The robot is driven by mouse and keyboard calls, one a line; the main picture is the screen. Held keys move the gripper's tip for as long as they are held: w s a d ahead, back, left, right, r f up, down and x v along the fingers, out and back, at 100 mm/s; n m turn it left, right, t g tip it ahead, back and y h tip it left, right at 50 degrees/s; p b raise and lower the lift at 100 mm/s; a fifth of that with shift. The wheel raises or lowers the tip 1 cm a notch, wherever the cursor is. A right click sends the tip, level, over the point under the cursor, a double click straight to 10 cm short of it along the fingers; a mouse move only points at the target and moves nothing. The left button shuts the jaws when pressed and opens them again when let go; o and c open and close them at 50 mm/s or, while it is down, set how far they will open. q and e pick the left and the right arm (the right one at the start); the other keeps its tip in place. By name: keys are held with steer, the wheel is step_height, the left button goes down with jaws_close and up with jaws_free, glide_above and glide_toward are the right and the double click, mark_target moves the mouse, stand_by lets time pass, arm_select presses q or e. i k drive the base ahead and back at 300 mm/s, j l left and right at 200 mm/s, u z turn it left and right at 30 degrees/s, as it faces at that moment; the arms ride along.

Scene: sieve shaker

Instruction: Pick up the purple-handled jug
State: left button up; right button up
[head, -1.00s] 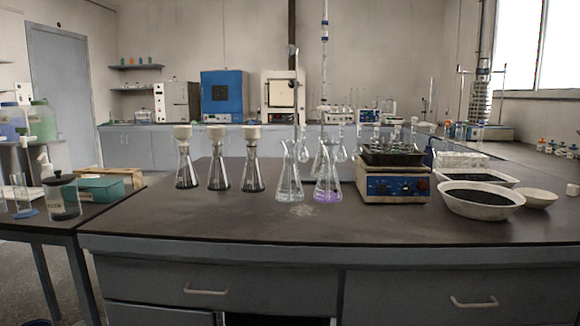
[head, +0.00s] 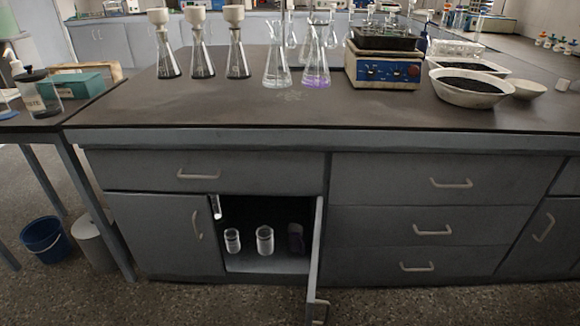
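No jug with a clearly purple handle can be made out. Inside the open lower cabinet stands a dark, faintly purple object (head: 296,238), at the right, close to the open door; its shape is too dim to tell. Two clear glass vessels (head: 265,240) stand to its left on the cabinet floor. A conical flask with purple liquid (head: 316,74) stands on the bench top, beside a clear flask (head: 277,68). Neither of my grippers is in view.
The cabinet door (head: 316,250) stands open toward me at the right of the opening. The dark bench top (head: 210,108) is clear along its front. A blue bucket (head: 44,240) and a grey bin (head: 92,240) stand on the floor at left.

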mark_target(295, 243)
steer(key=i+j, duration=0.15)
steer(key=j, duration=0.25)
steer(key=i+j, duration=0.1)
steer(key=j, duration=0.3)
steer(key=i+j+z, duration=0.1)
steer(key=j, duration=0.3)
steer(key=i+j, duration=0.15)
steer(key=j, duration=0.3)
